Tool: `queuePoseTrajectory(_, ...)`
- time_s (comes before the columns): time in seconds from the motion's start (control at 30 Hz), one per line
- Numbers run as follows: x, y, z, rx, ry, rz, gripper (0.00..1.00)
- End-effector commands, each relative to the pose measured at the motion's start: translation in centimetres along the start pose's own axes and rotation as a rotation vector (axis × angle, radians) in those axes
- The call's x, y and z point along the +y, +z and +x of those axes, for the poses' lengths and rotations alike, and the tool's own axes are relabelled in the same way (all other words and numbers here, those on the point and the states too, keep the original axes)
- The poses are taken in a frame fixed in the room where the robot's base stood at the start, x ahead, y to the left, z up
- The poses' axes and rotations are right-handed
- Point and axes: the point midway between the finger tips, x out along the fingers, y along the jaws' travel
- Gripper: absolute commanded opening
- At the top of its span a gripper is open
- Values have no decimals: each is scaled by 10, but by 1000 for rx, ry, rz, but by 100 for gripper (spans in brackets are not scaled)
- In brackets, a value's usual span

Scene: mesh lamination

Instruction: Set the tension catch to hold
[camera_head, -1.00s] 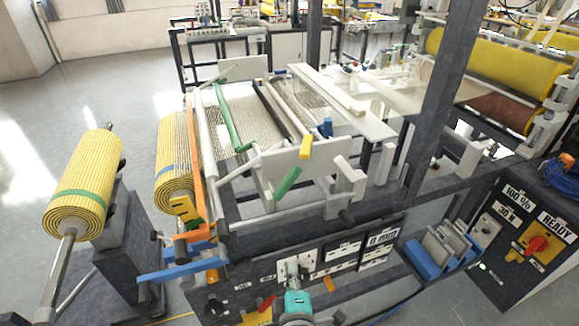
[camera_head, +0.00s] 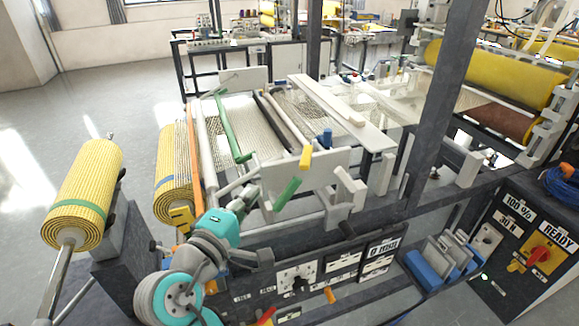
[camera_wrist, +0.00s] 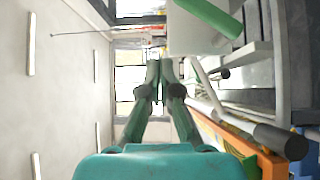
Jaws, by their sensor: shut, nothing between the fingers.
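My gripper (camera_head: 252,190) is shut and empty, raised at the near left side of the mesh machine. In the wrist view its two dark green fingers meet at the tips (camera_wrist: 160,64). A green-gripped lever (camera_head: 287,193) stands just right of my gripper on the light side plate (camera_head: 300,168). A green grip also shows at the top right of the wrist view (camera_wrist: 212,14). A yellow-gripped lever (camera_head: 305,157) and a blue grip (camera_head: 327,136) are farther back. No label marks which part is the tension catch. My fingers touch no lever that I can make out.
Yellow mesh rolls stand at the left (camera_head: 85,195) and behind my arm (camera_head: 172,170). An orange upright bar (camera_head: 193,150) is close to my arm. A control panel (camera_head: 345,265) is below. The wrist view shows a lever with a dark grip (camera_wrist: 280,140) at the right.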

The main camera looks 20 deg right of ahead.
Motion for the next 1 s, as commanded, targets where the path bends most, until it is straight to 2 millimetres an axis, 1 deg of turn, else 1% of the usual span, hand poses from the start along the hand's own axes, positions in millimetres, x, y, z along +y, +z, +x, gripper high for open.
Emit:
queuePoseTrajectory(0.03, 5, -1, -2, -8, 0, 2, 0)
queuePoseTrajectory(0.13, 10, -1, -3, -20, -1, 3, 0)
queuePoseTrajectory(0.57, 10, -1, 0, -23, -1, 2, 0)
queuePoseTrajectory(0.67, 10, 0, 8, -25, -1, 2, 0)
queuePoseTrajectory(0.77, 10, 0, 22, -26, -1, 3, 0)
queuePoseTrajectory(1.0, 10, 1, 66, -26, 0, 2, 0)
